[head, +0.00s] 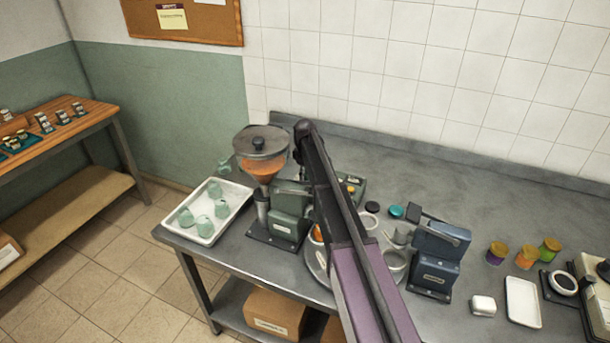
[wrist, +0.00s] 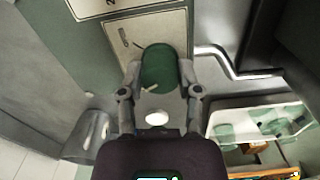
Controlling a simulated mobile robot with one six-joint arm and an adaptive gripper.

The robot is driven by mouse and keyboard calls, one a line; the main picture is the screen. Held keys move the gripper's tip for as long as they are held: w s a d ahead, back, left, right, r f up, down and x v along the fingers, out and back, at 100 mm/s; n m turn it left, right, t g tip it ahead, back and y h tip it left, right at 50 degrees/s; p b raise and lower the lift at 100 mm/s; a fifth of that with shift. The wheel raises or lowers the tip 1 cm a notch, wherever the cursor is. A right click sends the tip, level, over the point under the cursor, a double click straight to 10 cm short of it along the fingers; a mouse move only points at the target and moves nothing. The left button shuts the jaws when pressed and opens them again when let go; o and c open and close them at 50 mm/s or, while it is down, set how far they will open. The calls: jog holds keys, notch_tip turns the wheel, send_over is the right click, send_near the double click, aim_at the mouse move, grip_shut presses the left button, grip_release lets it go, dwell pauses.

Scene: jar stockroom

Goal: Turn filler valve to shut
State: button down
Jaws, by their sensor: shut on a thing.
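The filler (head: 285,220) stands on the steel bench, with a lidded clear hopper (head: 262,165) of orange contents on top. In the wrist view, a green rounded valve knob (wrist: 160,68) sits in front of a pale marked plate (wrist: 127,35). My gripper (wrist: 160,80) is shut on this knob, one finger on each side. A small pale mark shows on the knob's lower left. The plate's markings are too small to read, so the valve's setting cannot be told. In the head view, my arm crosses in front of the filler, and the gripper and knob cannot be made out there.
A white tray (head: 240,190) with several pale green jars is left of the filler. The bench (head: 450,185) is clear along the back.

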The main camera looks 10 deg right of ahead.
jog(key=shift+n, duration=1.7)
jog(key=shift+c, duration=1.5)
grip_release()
jog(key=shift+m, duration=0.3)
